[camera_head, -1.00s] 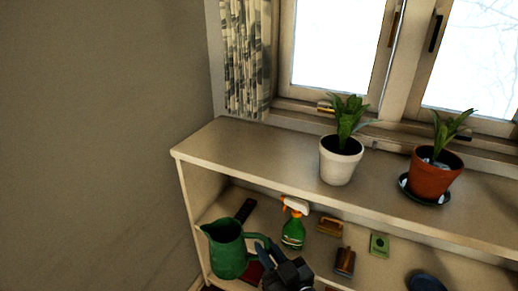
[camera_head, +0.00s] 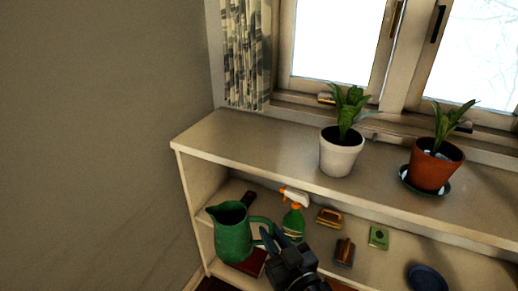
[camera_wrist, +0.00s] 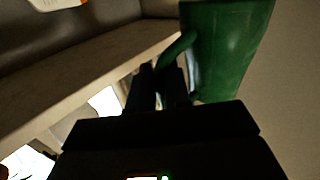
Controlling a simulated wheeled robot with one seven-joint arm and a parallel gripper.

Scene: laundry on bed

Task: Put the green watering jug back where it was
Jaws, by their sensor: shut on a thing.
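The green watering jug (camera_head: 232,237) is upright at the left end of the shelf unit's open compartment, in front of the dark item behind it. My gripper (camera_head: 267,238) is at its right side, with the fingers shut on the jug's handle. In the wrist view the jug (camera_wrist: 228,45) fills the upper right, and its handle runs to my gripper's fingers (camera_wrist: 160,82). I cannot tell whether the jug's base touches the shelf or hangs just above it.
A green spray bottle (camera_head: 293,222) stands close to the right of my gripper. Brushes (camera_head: 345,252) (camera_head: 329,217), a green box (camera_head: 379,237) and a blue dish (camera_head: 426,279) lie farther right. A dark red book (camera_head: 252,263) is by the jug's base. The shelf top (camera_head: 240,140) overhangs the compartment.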

